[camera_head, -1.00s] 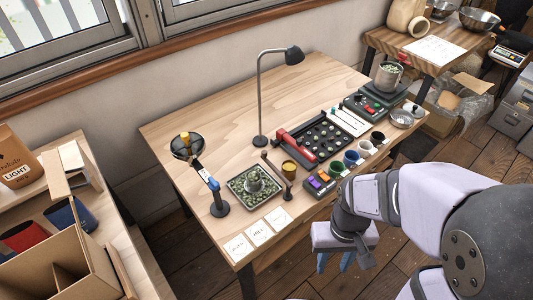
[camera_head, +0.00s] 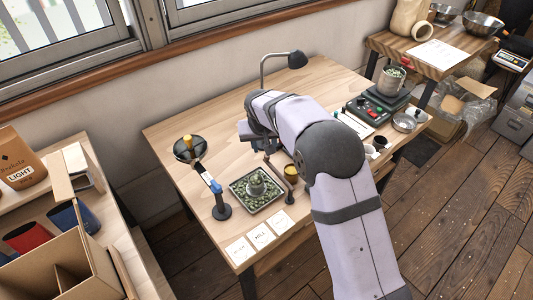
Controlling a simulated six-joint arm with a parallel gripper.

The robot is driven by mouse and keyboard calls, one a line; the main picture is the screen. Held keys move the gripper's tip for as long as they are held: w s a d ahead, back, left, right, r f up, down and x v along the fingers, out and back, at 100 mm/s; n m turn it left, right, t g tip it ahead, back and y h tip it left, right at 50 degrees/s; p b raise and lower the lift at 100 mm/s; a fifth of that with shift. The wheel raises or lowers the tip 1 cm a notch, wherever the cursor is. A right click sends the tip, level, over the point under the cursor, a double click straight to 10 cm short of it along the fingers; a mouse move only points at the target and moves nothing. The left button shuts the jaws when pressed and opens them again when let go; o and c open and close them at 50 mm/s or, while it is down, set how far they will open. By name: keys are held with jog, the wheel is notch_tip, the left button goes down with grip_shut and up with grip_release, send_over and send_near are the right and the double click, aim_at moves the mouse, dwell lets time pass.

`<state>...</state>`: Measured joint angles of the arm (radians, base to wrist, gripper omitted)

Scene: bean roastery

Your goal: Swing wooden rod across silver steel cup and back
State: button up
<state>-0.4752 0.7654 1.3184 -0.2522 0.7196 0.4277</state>
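A small cup (camera_head: 257,183) heaped with green beans stands upright in a square dark tray (camera_head: 236,197), with more loose beans around it; its wall is mostly too small to judge as steel. A thin brown rod (camera_head: 278,171) lies on the table just right of the tray, between two small dark supports. My gripper (camera_head: 247,131) is above the table, behind the tray and in front of the lamp. It is apart from the rod and the cup.
The lamp (camera_head: 297,60) rises behind my arm. My arm covers the long rack.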

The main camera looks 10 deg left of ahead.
aim_at(266, 157)
jog(key=shift+w+d+m, duration=0.1)
jog(key=shift+d+m, duration=0.05)
jog(key=shift+m, duration=1.05)
jog(key=shift+f, duration=0.1)
jog(key=shift+p+x, duration=1.2)
jog(key=shift+x, duration=2.4)
grip_shut()
